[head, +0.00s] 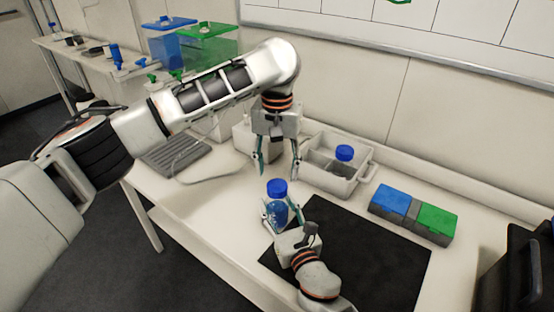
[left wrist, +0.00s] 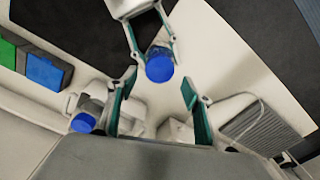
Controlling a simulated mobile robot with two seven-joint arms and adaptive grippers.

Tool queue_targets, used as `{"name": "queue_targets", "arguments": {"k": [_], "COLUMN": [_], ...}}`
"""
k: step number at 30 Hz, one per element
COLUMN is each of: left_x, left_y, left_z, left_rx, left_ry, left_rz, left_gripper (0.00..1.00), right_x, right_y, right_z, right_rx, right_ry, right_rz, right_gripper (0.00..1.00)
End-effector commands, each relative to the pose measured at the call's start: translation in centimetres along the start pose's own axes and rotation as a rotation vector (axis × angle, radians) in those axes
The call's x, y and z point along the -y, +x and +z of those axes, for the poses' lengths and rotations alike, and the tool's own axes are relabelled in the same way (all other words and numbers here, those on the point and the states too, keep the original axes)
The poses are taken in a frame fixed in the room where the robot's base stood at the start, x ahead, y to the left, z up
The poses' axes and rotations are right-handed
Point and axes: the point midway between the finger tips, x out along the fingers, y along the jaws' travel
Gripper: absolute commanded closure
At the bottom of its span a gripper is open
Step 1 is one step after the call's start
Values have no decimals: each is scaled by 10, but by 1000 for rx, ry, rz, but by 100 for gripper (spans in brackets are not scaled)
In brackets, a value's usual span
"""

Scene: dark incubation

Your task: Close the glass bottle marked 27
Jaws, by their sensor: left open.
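My right gripper (head: 281,214) holds the bottle low, one finger on each side. My left gripper (head: 278,168) points down, open and empty, just above and behind the cap. In the left wrist view the blue cap (left wrist: 160,68) lies ahead of and between the open left fingers (left wrist: 156,98), apart from them.
A white divided caddy (head: 327,180) behind holds another blue-capped bottle (head: 344,154). A blue and green box (head: 411,215) stands at the right. The black mat (head: 370,255) is otherwise clear. A grey ridged plate (head: 177,153) lies at the left, with a cable beside it.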

Motion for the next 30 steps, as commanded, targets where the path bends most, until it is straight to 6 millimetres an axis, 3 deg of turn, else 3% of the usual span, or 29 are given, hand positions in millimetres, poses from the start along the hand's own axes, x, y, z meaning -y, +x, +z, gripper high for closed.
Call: {"name": "queue_targets", "arguments": {"k": [9,23,27,28,30], "left_x": [-1,0,0,0,0], "left_y": [44,53,53,53,53], "left_z": [0,0,0,0,0], "left_rx": [1,0,0,0,0], "left_ry": [1,0,0,0,0], "left_rz": [2,0,0,0,0], "left_gripper": [50,50,84,89,89], "right_x": [0,0,0,0,0], "right_y": [0,0,0,0,0], "right_z": [0,0,0,0,0], "right_rx": [0,0,0,0,0], "right_ry": [0,0,0,0,0], "right_rz": [-1,0,0,0,0], "right_gripper": [100,100,100,100,100]}}
